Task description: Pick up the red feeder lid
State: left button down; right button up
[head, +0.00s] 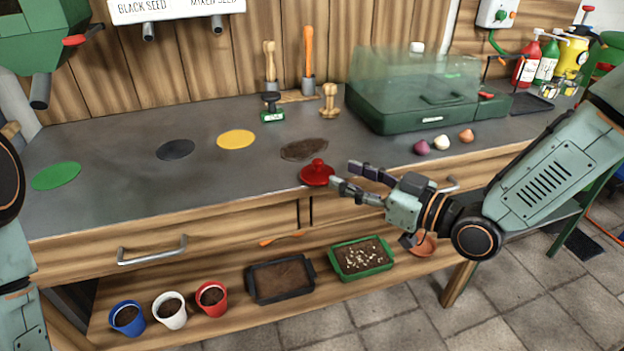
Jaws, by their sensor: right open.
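The red feeder lid (317,174) is a small red disc with a round knob on top. It lies knob up on the grey worktop (110,205), close to the front edge. My right gripper (342,176) is open and empty, just right of the lid, with its fingers pointing left toward it. I cannot tell whether a fingertip touches the lid. Only part of my left arm shows at the left edge; its gripper is out of view.
A green propagator box (412,112) with a clear cover stands at the back right. Three bulbs (442,142) lie before it. A brown soil patch (304,149) is behind the lid. Pots and trays (281,278) stand on the lower shelf. The worktop's left part is mostly clear.

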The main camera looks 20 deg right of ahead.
aim_at(320, 167)
jog(key=b+x, duration=0.1)
jog(key=x, duration=0.2)
jog(key=shift+a+f, duration=0.1)
jog(key=shift+f, duration=0.05)
jog(key=shift+w, duration=0.1)
jog(key=shift+w+b, duration=0.1)
jog(key=shift+b, duration=0.2)
jog(key=b+x, duration=0.1)
jog(key=x, duration=0.2)
jog(key=shift+w+a+f, duration=0.1)
jog(key=shift+w+a, duration=0.25)
jog(key=shift+w, duration=0.1)
jog(key=shift+w+b, duration=0.2)
jog(key=shift+b, duration=0.15)
jog(key=shift+w+a, duration=0.1)
jog(key=shift+a, duration=0.05)
